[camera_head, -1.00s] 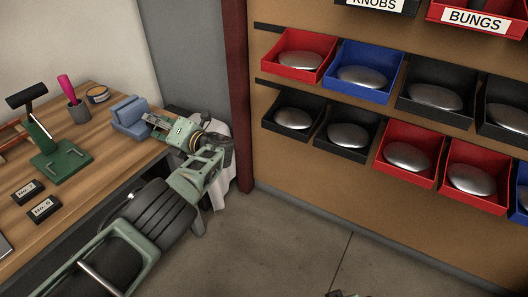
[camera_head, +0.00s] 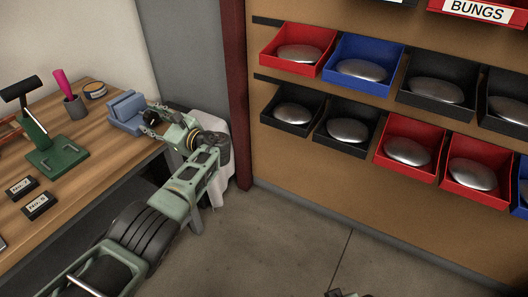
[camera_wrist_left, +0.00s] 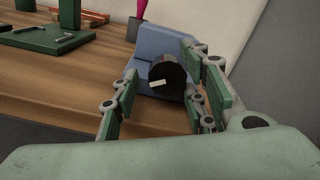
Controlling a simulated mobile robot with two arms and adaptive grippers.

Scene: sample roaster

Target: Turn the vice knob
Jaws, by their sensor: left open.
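The blue vice (camera_head: 126,112) stands at the bench's right end; it also shows in the left wrist view (camera_wrist_left: 160,45). Its black round knob (camera_wrist_left: 168,80) with a pale mark faces my left wrist camera. My left gripper (camera_head: 152,120) is beside the vice's right side. In the wrist view my left gripper (camera_wrist_left: 165,95) is open, with one finger on each side of the knob; I cannot tell whether either touches it. A small piece at the head view's bottom edge may be my right gripper (camera_head: 341,293); its fingers cannot be made out.
The wooden bench (camera_head: 85,150) holds a green stand (camera_head: 57,155), a dark cup (camera_head: 75,107) with a pink-handled tool, a small tin (camera_head: 95,90) and two black label blocks. A white cloth (camera_head: 213,130) hangs behind my left arm. Wall bins (camera_head: 298,65) fill the right.

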